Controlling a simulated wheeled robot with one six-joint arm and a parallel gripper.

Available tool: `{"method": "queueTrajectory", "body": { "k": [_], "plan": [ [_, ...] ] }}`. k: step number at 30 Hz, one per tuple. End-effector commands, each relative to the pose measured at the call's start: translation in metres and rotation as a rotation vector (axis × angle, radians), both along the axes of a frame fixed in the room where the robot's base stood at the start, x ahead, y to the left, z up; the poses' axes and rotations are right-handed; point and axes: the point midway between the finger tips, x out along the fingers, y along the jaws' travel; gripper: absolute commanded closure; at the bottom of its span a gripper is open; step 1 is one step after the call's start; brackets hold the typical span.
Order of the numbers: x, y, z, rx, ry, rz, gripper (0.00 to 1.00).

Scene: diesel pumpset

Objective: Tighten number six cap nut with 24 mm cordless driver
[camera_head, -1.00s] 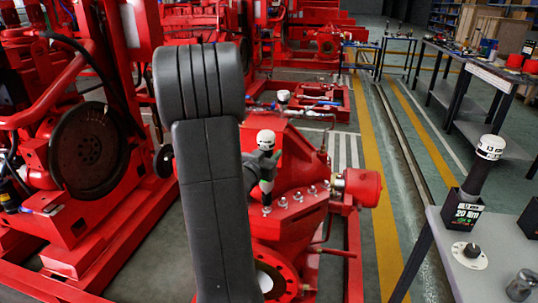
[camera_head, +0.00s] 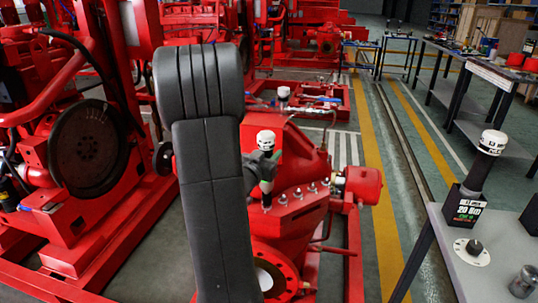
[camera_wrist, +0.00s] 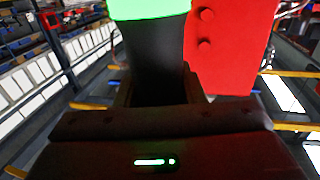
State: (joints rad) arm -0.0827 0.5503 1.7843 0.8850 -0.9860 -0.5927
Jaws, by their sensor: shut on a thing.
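A cordless driver with a white top (camera_head: 266,140) and dark body stands upright over the red pump casing (camera_head: 285,150) in the head view. My gripper (camera_wrist: 160,95) is shut around its dark body, which shows in the wrist view with a green lit band (camera_wrist: 150,8) above the jaws. The driver's lower end reaches down to the flange at the near end of a row of cap nuts (camera_head: 298,193). Whether it sits on a nut I cannot tell. My arm hides part of the gripper and pump in the head view. Nut numbers are unreadable.
A grey bench (camera_head: 450,235) at the right holds another white-topped driver (camera_head: 493,142) in a black holder marked 20 Nm, a dial plate (camera_head: 471,252) and a metal socket-like piece (camera_head: 523,281). Red engine frames fill the left. The yellow-lined aisle is clear.

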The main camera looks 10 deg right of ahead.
Motion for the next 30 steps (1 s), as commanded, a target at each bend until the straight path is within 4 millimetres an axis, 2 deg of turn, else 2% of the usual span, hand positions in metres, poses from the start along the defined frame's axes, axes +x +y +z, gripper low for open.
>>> {"method": "queueTrajectory", "body": {
  "k": [14, 30],
  "plan": [
    [0.000, 0.000, -0.013, -0.002, -0.002, 0.000, 1.00],
    [0.000, 0.000, -0.009, -0.001, -0.003, 0.000, 1.00]
  ]
}}
